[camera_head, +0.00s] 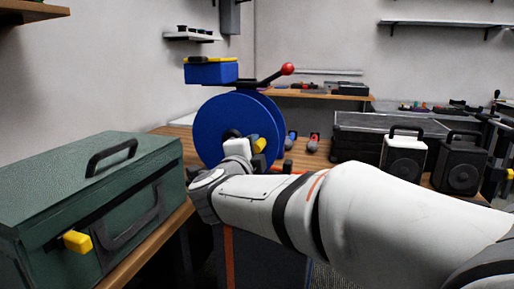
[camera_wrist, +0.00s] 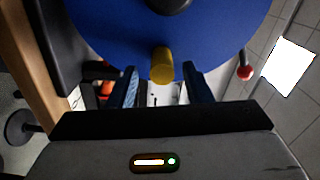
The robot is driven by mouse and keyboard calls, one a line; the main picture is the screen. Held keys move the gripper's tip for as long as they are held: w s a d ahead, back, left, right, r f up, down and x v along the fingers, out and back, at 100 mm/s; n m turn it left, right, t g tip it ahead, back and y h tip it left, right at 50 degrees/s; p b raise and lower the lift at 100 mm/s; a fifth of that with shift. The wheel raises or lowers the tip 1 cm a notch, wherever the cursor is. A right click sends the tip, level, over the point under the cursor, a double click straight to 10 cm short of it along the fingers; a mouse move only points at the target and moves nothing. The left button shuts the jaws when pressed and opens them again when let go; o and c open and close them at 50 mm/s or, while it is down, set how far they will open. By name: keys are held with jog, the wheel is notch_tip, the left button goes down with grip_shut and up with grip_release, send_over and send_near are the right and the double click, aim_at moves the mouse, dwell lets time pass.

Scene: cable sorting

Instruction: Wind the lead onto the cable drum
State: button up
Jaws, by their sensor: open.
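The cable drum (camera_head: 222,120) is a large blue disc standing upright at the workbench; its blue face also fills the top of the wrist view (camera_wrist: 110,25). A yellow crank handle (camera_head: 259,145) sticks out from its face. In the wrist view the handle (camera_wrist: 162,62) lies between the fingertips of my gripper (camera_wrist: 160,76), with gaps on both sides. My gripper is open; in the head view my wrist mostly hides it. An orange strip (camera_head: 229,262) hangs below the drum; I cannot tell whether it is the lead.
A green toolbox (camera_head: 85,190) with a yellow latch stands at the left. A red-knobbed lever (camera_head: 288,69) and a blue bin (camera_head: 210,73) are above the drum. A black case (camera_head: 365,125) and two speakers (camera_head: 404,155) stand on the right.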

jog(key=p+v, duration=0.1)
jog(key=v, duration=0.4)
jog(key=shift+s, duration=0.2)
notch_tip(320, 180, up, 9)
jog(key=d+n+g+y+p, duration=0.25)
jog(key=n+y+p, duration=0.8)
jog(key=p, duration=0.55)
jog(key=s+d+n+g+h+p, duration=0.2)
jog(key=s+d+n+g+p, duration=0.2)
jog(key=s+d+g+p, duration=0.2)
jog(key=s+d+f+n+g+h+p, duration=0.1)
jog(key=s+d+n+g+h+p, duration=0.2)
jog(key=s, duration=1.1)
jog(key=d+n+g+p, duration=0.1)
jog(key=d+g+p, duration=0.2)
jog(key=d+p, duration=0.3)
jog(key=shift+s+d+p, duration=0.35)
jog(key=shift+s+d, duration=0.05)
jog(key=shift+d, duration=0.05)
